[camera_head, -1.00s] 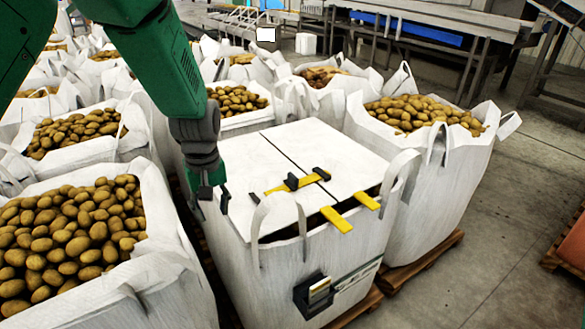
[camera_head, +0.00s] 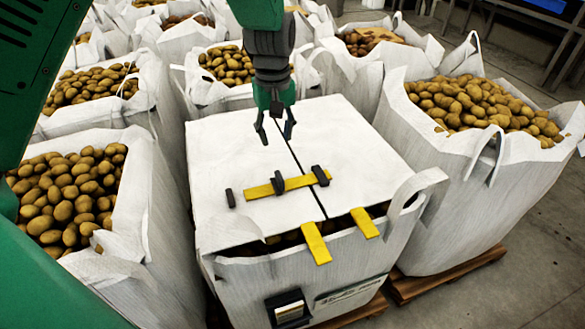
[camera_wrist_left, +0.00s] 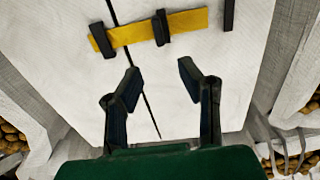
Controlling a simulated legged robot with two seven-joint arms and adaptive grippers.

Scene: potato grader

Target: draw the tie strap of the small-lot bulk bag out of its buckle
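The small-lot bulk bag (camera_head: 350,282) stands in the middle of the head view, with two white cover flaps meeting at a dark seam. A yellow tie strap (camera_head: 262,191) lies across the seam. Dark buckle pieces (camera_head: 278,182) sit around it, one near its middle and one at its right end. The strap also shows in the left wrist view (camera_wrist_left: 134,34), running through two dark pieces. My left gripper (camera_head: 275,137) is open and empty above the cover, behind the strap. Its spread fingers (camera_wrist_left: 157,82) point toward the strap in the wrist view, apart from it. My right gripper is not in view.
A separate dark piece (camera_head: 230,198) lies on the left flap. Two yellow tabs (camera_head: 316,243) hang over the bag's front edge. Open potato bags (camera_head: 470,150) crowd around on several sides. A white loop handle (camera_head: 418,190) rises at the right corner.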

